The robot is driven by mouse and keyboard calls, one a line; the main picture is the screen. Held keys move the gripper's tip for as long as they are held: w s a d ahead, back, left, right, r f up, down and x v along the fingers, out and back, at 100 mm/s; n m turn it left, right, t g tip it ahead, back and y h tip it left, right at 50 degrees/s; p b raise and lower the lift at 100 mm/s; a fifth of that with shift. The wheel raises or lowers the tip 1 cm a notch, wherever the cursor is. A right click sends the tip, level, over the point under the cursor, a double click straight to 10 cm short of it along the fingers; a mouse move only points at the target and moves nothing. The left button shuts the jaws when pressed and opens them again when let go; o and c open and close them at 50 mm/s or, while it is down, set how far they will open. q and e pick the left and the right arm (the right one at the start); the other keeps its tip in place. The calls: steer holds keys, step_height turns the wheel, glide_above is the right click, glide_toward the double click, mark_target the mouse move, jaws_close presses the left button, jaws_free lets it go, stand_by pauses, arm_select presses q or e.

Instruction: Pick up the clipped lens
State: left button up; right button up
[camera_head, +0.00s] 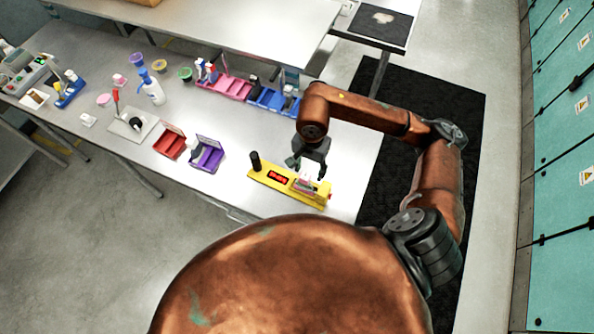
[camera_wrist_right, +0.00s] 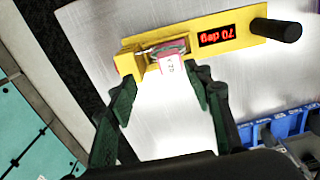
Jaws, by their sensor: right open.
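The clipped lens (camera_wrist_right: 169,64) is a small pink-rimmed piece with a white label, seated in the yellow fixture (camera_wrist_right: 217,27) with a red digital display. In the head view the lens (camera_head: 305,183) sits near the right end of the yellow fixture (camera_head: 261,174) on the table. My right gripper (camera_wrist_right: 160,100) is open, its green fingers on either side of the lens in the wrist view, with no clear contact. In the head view the right gripper (camera_head: 308,172) hangs over the fixture's right half and partly covers it. My left gripper is not in view.
A black post (camera_head: 255,161) stands at the fixture's left end. Red (camera_head: 169,142) and purple (camera_head: 207,154) bins sit to the left; pink (camera_head: 229,88) and blue (camera_head: 272,101) trays with bottles stand behind. The table (camera_head: 225,190) is clear just left of the fixture.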

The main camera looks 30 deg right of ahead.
mark_target(305, 176)
steer(key=shift+w+f, duration=0.55)
steer(key=shift+w, duration=0.15)
steer(key=f, duration=0.1)
steer(key=f+p, duration=0.2)
steer(key=shift+s+a+f, duration=0.15)
steer(key=shift+a+f, duration=0.1)
steer(key=shift+a, duration=0.05)
steer(key=shift+w+f+p, duration=0.25)
steer(key=shift+f+p, duration=0.2)
steer(key=shift+f, duration=0.75)
steer(key=shift+s+d+f, duration=0.1)
steer(key=shift+f, duration=0.25)
steer(key=c, duration=0.8)
jaws_close()
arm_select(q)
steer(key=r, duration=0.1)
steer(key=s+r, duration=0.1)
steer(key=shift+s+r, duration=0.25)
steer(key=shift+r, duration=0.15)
